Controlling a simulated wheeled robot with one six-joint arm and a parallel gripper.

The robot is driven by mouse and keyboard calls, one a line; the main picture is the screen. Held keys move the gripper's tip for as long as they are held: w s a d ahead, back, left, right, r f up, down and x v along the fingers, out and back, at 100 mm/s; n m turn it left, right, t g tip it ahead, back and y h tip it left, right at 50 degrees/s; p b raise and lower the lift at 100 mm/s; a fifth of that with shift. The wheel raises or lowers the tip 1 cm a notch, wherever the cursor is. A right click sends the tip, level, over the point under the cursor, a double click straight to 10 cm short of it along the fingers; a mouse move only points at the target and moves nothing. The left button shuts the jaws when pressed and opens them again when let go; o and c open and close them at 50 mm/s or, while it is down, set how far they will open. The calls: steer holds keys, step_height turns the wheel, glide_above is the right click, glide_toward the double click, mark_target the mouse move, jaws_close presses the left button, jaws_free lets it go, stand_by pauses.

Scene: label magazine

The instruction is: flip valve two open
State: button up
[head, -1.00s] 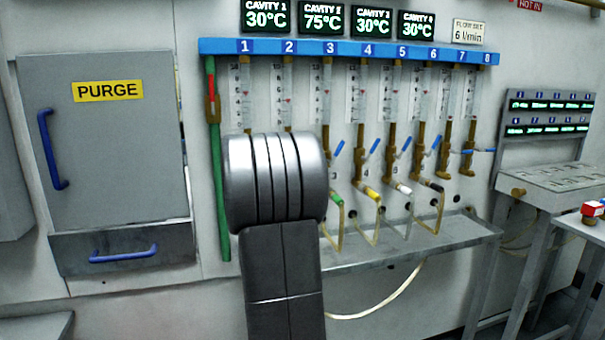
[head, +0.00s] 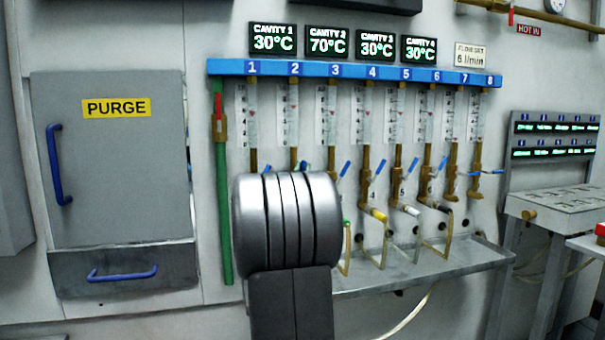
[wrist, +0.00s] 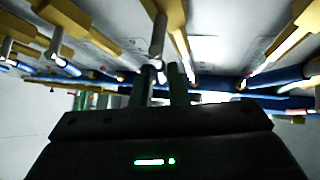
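Valve two belongs to the column under number 2 (head: 293,130) on the wall manifold in the head view. My arm hides most of its lower part; a small blue tip (head: 303,165), likely its lever, shows just above my arm. My gripper is hidden behind my arm in the head view. In the wrist view, my gripper (wrist: 162,70) points in among brass valve bodies and blue levers, its two dark fingers a little apart. A small pale and reddish bit shows between or just beyond the fingertips. Contact with a lever cannot be told.
The blue numbered rail (head: 395,72) tops the columns. Neighbouring valve three's blue lever (head: 346,168) is close on the right. A metal shelf (head: 440,265) runs below the hoses. A green pipe (head: 222,210) stands left of my arm, beside the purge cabinet (head: 115,190).

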steer(key=o, duration=0.3)
steer(key=shift+s+f, duration=0.1)
steer(key=v, duration=1.3)
steer(key=shift+s+f+b, duration=0.2)
steer(key=shift+f+b, duration=0.05)
steer(key=shift+b, duration=0.15)
